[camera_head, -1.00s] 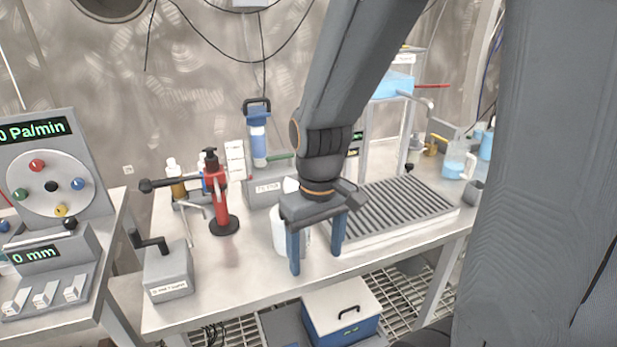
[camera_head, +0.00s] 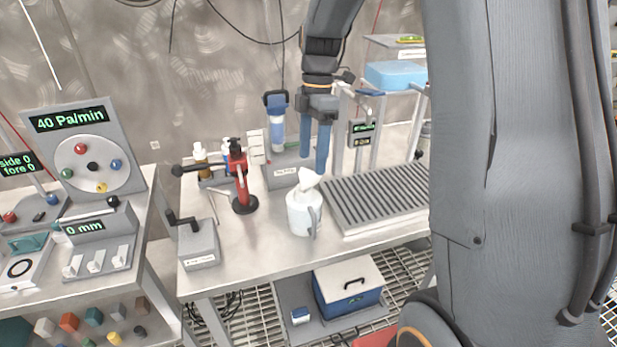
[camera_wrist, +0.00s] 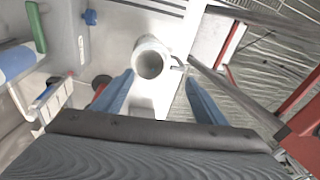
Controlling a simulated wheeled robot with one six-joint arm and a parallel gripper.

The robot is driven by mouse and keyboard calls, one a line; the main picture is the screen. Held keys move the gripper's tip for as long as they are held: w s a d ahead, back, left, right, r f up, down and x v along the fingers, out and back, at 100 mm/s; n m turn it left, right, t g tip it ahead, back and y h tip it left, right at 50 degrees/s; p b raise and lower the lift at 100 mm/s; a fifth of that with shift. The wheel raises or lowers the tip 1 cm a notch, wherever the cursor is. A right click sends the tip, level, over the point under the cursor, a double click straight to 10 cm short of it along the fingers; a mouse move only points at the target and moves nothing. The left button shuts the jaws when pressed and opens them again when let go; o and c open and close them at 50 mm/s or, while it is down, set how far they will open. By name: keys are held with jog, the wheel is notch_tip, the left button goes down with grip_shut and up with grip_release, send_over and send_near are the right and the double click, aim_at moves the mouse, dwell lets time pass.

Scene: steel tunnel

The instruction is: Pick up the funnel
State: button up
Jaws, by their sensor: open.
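A small white funnel-like piece (camera_head: 308,180) shows at the mouth of a white jug (camera_head: 301,214) on the steel bench. The jug's handle faces right and front. My gripper (camera_head: 314,164) points down with its two blue fingers apart and empty. In the head view it appears above and behind the jug. In the wrist view a round white rim with a hollow middle (camera_wrist: 152,60) lies ahead of and between my fingertips (camera_wrist: 159,78). I cannot tell there where the funnel ends and the jug begins. Nothing is between the fingers.
A ridged drain tray (camera_head: 375,200) lies right of the jug. A red stand (camera_head: 241,185) and a grey crank box (camera_head: 198,245) stand to the left. A blue filter column (camera_head: 277,125) stands behind.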

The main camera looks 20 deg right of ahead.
aim_at(306, 169)
jog(key=n, duration=0.1)
jog(key=w+n, duration=0.2)
jog(key=n, duration=0.1)
jog(key=shift+w+d+r+g, duration=0.15)
jog(key=shift+r+g, duration=0.1)
jog(key=shift+g, duration=0.15)
jog(key=shift+a+p+x, duration=0.15)
jog(key=shift+p+x, duration=0.45)
jog(key=shift+x, duration=0.65)
jog(key=shift+a+p+x, duration=0.2)
jog(key=shift+p+x, duration=0.35)
jog(key=shift+x, duration=0.7)
jog(key=shift+a+p+x, duration=0.15)
jog(key=shift+p+x, duration=0.45)
jog(key=shift+x, duration=0.65)
jog(key=shift+r, duration=0.1)
jog(key=shift+c, duration=0.5)
jog(key=c, duration=1)
